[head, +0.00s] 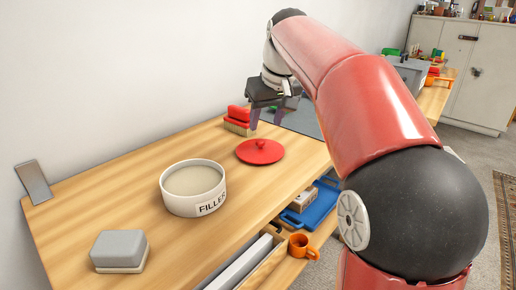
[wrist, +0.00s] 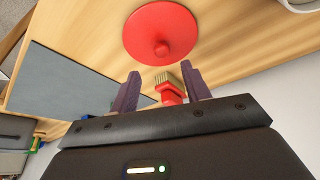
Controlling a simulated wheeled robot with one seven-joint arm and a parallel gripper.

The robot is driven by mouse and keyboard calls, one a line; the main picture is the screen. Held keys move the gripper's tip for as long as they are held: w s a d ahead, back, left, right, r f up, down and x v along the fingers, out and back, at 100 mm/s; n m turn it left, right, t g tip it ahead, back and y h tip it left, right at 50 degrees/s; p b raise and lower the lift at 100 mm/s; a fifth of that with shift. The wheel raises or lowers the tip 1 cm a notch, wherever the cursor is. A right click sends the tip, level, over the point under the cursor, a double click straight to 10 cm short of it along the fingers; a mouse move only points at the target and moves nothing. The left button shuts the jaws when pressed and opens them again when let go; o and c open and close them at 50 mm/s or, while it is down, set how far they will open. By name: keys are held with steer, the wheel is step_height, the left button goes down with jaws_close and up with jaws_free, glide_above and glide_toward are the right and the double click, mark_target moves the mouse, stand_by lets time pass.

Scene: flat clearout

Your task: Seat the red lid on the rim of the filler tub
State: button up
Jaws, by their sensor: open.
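The red lid (head: 260,151) lies flat on the wooden table, knob up, right of and behind the filler tub. In the wrist view the lid (wrist: 150,30) is beyond the fingertips, with its round knob facing the camera. The filler tub (head: 193,198) is a white round tub labelled FILLER, open at the top, with pale filler inside. Only a bit of its rim (wrist: 302,5) shows at the wrist view's top right corner. My gripper (wrist: 160,78) is open and empty, apart from the lid, and in the head view it hangs over the table's far end (head: 266,118).
A red-and-tan brush or block (head: 238,120) stands near the gripper. A grey sheet (wrist: 70,80) lies at the table's far end. A grey-topped block (head: 120,248) is at the front left. A grey plate (head: 34,182) leans by the wall. An orange mug (head: 303,246) sits below.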

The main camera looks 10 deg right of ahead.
mark_target(261, 140)
steer(key=x, duration=0.6)
steer(key=shift+s+a+f+b, duration=0.15)
steer(key=shift+s+f+b, duration=0.05)
steer(key=shift+b, duration=0.1)
steer(key=shift+c, duration=0.5)
jaws_close()
